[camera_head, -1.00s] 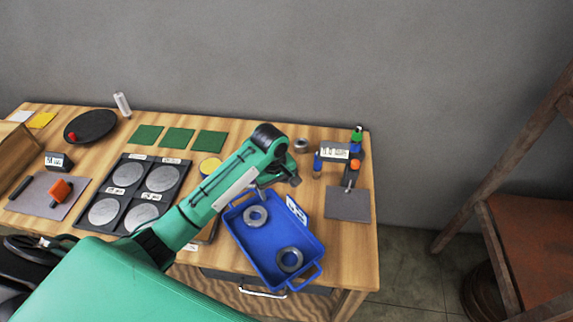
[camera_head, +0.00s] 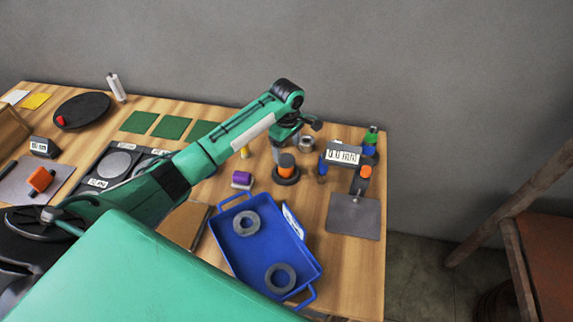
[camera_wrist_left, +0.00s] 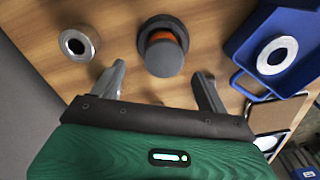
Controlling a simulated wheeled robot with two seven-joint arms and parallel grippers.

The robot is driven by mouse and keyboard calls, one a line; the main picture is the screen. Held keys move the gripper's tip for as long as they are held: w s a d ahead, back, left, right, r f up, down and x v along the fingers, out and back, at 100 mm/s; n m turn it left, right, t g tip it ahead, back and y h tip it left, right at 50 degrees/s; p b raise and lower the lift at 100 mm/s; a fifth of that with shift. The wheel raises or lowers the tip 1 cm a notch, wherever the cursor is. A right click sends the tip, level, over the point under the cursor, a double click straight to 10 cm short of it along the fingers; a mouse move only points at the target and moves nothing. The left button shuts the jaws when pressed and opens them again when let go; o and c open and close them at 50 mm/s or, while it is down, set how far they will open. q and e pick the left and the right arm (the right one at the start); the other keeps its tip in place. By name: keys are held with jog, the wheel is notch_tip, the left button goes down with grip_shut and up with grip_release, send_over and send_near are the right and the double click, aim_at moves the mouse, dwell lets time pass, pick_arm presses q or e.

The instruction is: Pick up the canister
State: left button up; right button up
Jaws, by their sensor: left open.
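A canister-like piece (camera_head: 287,168), dark grey with an orange band, stands upright on a round dark base on the wooden table. It also shows in the left wrist view (camera_wrist_left: 161,52), top centre, ahead of the gap between the fingers. My left gripper (camera_wrist_left: 161,75) is open and empty, with one finger to each side of that gap. In the head view my left gripper (camera_head: 288,148) is just above and behind the piece, with its fingers partly hidden. I see no contact with the piece. My right gripper is not in view.
A blue tray (camera_head: 225,252) with two metal rings lies in front. A metal ring (camera_head: 306,144) stands behind to the right; it is left of the piece in the wrist view (camera_wrist_left: 78,44). A purple piece (camera_head: 242,178) lies to the left. A small display device (camera_head: 343,155) stands to the right.

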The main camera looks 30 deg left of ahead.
aim_at(286, 159)
pick_arm(q)
notch_tip(286, 159, down, 2)
jog(key=shift+w+f, duration=0.15)
jog(key=shift+f, duration=0.05)
jog(key=shift+f+p, duration=0.35)
jog(key=shift+f, duration=0.1)
jog(key=f, duration=0.2)
jog(key=s+f+p, duration=0.1)
jog(key=shift+f, duration=0.75)
jog(key=c, duration=1.1)
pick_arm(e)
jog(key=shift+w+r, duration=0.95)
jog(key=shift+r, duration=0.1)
